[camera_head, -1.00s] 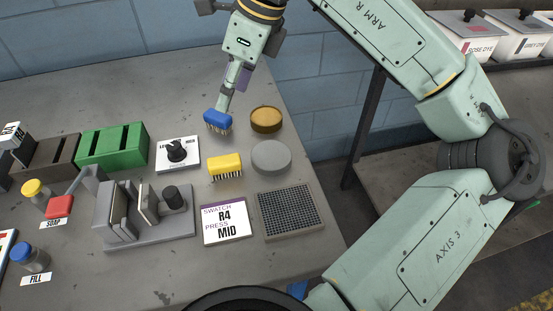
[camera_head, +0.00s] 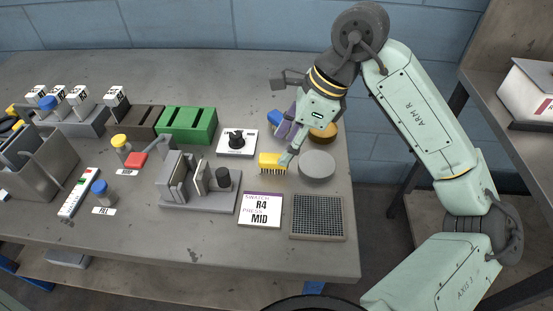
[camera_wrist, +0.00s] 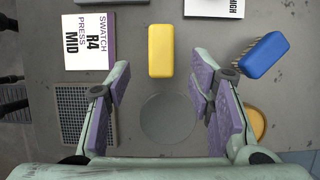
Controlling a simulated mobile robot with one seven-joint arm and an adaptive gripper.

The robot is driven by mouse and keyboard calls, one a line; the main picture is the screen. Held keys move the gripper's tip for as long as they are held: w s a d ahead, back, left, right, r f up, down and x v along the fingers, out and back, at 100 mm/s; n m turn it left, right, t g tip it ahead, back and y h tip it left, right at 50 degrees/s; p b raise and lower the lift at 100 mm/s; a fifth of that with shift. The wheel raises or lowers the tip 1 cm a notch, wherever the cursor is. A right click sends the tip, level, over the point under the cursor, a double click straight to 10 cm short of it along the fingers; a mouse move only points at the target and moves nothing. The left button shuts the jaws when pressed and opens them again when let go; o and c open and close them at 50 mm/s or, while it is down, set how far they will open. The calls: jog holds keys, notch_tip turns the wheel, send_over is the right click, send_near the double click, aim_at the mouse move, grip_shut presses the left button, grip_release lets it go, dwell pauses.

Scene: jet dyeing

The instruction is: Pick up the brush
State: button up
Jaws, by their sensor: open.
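Two brushes show. The yellow brush (camera_head: 271,162) lies in the middle right of the table, and its plain yellow back shows in the wrist view (camera_wrist: 160,50). The blue brush (camera_head: 276,117) is behind it, partly covered by my gripper in the head view. In the wrist view the blue brush (camera_wrist: 264,55) lies at the right with dark bristles on its left side. My gripper (camera_wrist: 155,88) is open and empty, with purple pads on both fingers. In the wrist view the yellow brush is just beyond the fingertips, roughly in line with the gap.
A grey round disc (camera_wrist: 168,120) lies below my open fingers, with an amber round dish (camera_head: 323,133) behind it. A black mesh pad (camera_head: 318,217) and a swatch card (camera_head: 260,209) are in front.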

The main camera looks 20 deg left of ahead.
aim_at(274, 157)
jog(key=p+x, duration=0.1)
jog(key=x, duration=0.1)
jog(key=a+p+x, duration=0.1)
jog(key=x, duration=0.1)
jog(key=shift+s+f, duration=0.1)
jog(key=shift+s, duration=0.05)
jog(key=shift+a+f, duration=0.15)
jog(key=shift+f, duration=0.35)
grip_shut()
